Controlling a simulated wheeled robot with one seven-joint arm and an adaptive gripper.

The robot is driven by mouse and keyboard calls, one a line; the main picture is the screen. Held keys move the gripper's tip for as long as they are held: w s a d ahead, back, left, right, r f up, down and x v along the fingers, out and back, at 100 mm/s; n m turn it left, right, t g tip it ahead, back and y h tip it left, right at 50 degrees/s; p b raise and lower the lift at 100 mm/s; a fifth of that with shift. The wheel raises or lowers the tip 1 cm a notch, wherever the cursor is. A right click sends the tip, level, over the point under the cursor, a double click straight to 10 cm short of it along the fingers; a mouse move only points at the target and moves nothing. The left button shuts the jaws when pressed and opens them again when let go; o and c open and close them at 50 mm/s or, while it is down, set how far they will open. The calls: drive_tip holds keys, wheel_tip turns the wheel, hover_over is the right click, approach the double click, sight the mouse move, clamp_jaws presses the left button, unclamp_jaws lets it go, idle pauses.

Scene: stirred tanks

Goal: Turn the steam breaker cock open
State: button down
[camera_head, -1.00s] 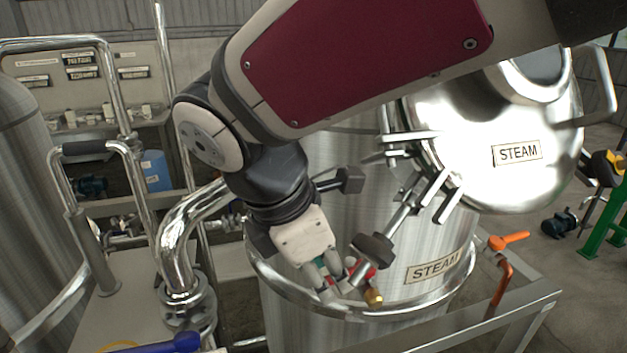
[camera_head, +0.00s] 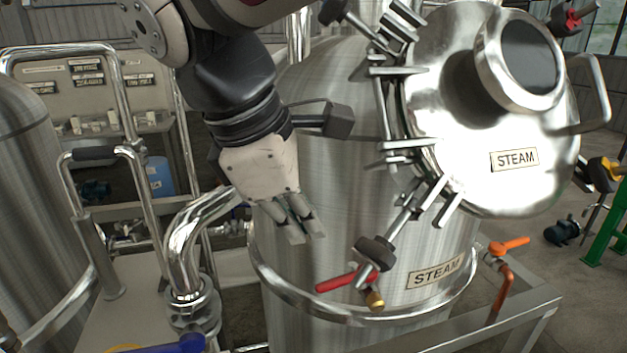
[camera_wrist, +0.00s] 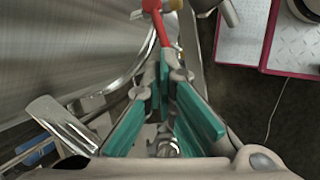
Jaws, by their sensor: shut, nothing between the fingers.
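The cock with a red lever (camera_head: 335,284) and a brass end (camera_head: 375,300) sits on the front of the steel tank marked STEAM (camera_head: 330,190), below the dark knob of a lid clamp. Its lever points left, roughly level. I take it for the steam breaker cock; no label on it is readable. My gripper (camera_head: 304,238) is above and left of the lever, apart from it in the head view, shut and empty. In the wrist view the red lever (camera_wrist: 164,30) shows beyond the green-padded fingers (camera_wrist: 166,72).
A steel hoop (camera_head: 300,298) rings the tank. An orange-handled valve (camera_head: 509,245) on a copper pipe stands right. A bent steel pipe (camera_head: 185,235) stands left.

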drive_tip(key=w+r+m+g+b, duration=0.15)
drive_tip(key=w+m, duration=0.25)
drive_tip(key=m, duration=1.1)
drive_tip(key=m+g, duration=0.3)
drive_tip(key=m, duration=1.4)
approach(341, 281)
wheel_tip(341, 281, down, 5)
drive_tip(key=w, duration=0.1)
drive_tip(key=shift+s+d+f+h+b, duration=0.1)
drive_tip(key=shift+f+h+b, duration=0.15)
drive_tip(key=shift+f, duration=0.15)
drive_tip(key=shift+s+d+f+h+b, duration=0.1)
drive_tip(key=shift+f+h+b, duration=0.1)
drive_tip(key=shift+f, duration=0.2)
